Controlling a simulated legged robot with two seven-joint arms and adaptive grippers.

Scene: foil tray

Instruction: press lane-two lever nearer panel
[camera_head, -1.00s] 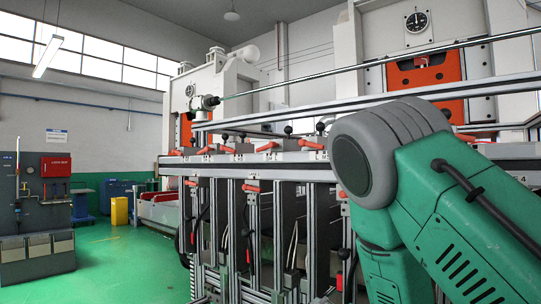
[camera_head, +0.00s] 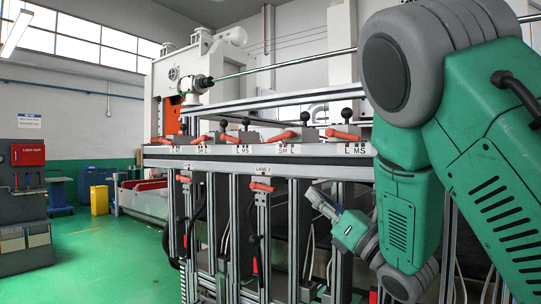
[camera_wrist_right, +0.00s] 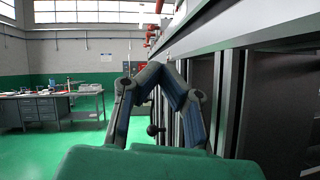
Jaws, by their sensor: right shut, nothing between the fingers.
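A row of red levers sits on the machine's horizontal rail. Near the label that seems to read LANE 2 (camera_head: 264,169), one red lever (camera_head: 236,138) is on the left and another red lever (camera_head: 285,135) is on the right. I cannot tell which one is nearer the panel. A lower red handle (camera_head: 261,185) hangs just under the label. My right gripper (camera_head: 312,190) is below the rail, right of that handle, apart from the levers. In the wrist view its fingertips (camera_wrist_right: 160,66) come together with nothing between them. My left gripper is out of view.
Another red lever (camera_head: 342,135) stands farther right on the rail. Vertical aluminium posts (camera_head: 220,235) and black hanging handles fill the space below. A long metal bar (camera_head: 280,102) runs above the levers. Open green floor (camera_head: 95,255) lies to the left.

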